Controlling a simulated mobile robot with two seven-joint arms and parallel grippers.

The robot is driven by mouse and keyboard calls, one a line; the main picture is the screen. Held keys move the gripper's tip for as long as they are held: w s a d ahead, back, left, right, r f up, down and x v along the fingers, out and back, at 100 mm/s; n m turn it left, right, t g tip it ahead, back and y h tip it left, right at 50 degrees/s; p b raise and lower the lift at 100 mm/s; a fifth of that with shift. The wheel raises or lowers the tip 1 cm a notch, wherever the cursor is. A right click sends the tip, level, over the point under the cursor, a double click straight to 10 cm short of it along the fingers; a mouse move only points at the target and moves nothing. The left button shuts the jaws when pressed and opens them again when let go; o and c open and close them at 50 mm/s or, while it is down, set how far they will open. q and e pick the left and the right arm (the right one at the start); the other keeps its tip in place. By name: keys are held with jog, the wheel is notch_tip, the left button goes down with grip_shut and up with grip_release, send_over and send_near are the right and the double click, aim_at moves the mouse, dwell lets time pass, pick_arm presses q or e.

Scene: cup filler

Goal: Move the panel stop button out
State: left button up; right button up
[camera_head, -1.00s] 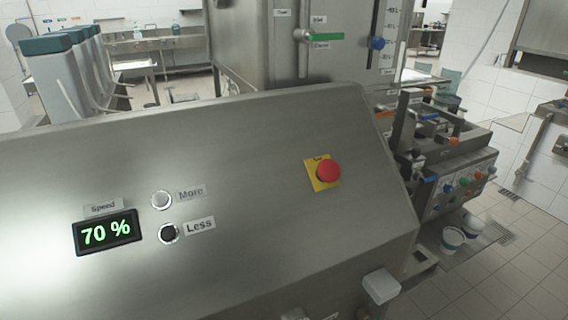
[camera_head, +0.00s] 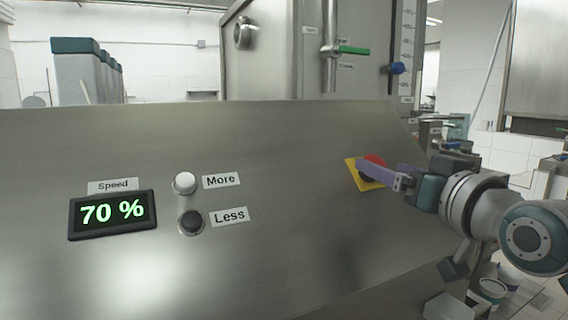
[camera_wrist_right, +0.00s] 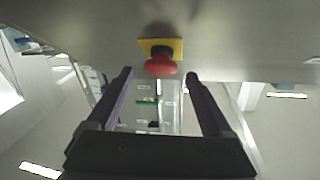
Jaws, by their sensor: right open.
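The red stop button (camera_head: 376,160) sits on a yellow square plate (camera_head: 352,174) on the sloped steel panel. In the head view my right gripper (camera_head: 366,172) reaches in from the right and its purple finger covers part of the button. In the right wrist view the red button (camera_wrist_right: 161,65) shows whole, with the yellow plate (camera_wrist_right: 146,45) behind it. There the two fingers of my right gripper (camera_wrist_right: 158,78) are spread apart, one to each side of the button, with clear gaps and nothing held. My left gripper is not in view.
The steel panel (camera_head: 270,250) also carries a speed display (camera_head: 112,214) reading 70 %, a white More button (camera_head: 185,183) and a black Less button (camera_head: 190,222). A valve with a green handle (camera_head: 354,50) and a blue knob (camera_head: 398,68) stand behind the panel. White cups (camera_head: 490,290) are at the lower right.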

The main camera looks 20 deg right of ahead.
aim_at(375, 158)
jog(key=shift+w+d, duration=0.15)
jog(key=shift+w, duration=1.95)
jog(key=shift+c, duration=0.2)
grip_shut()
